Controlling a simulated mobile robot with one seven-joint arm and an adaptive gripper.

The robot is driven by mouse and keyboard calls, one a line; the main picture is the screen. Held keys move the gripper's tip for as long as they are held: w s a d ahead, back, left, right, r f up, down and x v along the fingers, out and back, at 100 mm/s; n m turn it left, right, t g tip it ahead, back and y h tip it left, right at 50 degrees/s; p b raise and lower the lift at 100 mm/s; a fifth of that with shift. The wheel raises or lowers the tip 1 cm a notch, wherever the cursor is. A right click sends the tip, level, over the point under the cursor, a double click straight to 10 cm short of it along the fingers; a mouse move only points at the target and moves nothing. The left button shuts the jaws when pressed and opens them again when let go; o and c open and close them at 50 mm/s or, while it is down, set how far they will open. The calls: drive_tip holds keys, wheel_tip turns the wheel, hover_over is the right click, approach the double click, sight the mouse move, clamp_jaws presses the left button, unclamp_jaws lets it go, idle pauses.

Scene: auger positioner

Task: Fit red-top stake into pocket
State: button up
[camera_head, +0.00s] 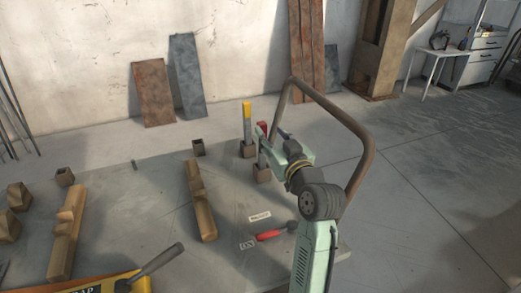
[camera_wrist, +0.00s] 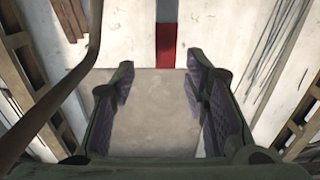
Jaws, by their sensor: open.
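The red-top stake (camera_head: 263,127) shows beside my gripper in the head view, its lower part partly hidden by the gripper. In the wrist view its red end (camera_wrist: 166,45) and grey shaft lie beyond the fingertips, between their lines. My gripper (camera_wrist: 157,78) is open, with nothing between its fingers; it also shows in the head view (camera_head: 268,146).
A yellow-top stake (camera_head: 247,112) stands upright in another pocket (camera_head: 247,150), close left. Notched wooden beams (camera_head: 201,205) and a red-handled tool (camera_head: 270,235) lie on the table. A bent brown tube (camera_head: 350,125) arches behind my arm.

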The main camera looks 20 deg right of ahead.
sight(263, 129)
drive_tip(key=w, duration=0.2)
drive_tip(key=w+p, duration=0.2)
drive_tip(key=w, duration=0.1)
drive_tip(key=shift+w+a+f, duration=0.15)
drive_tip(key=shift+w+a, duration=0.15)
drive_tip(key=shift+a, duration=0.1)
drive_tip(key=shift+c, duration=0.3)
clamp_jaws()
idle(0.3)
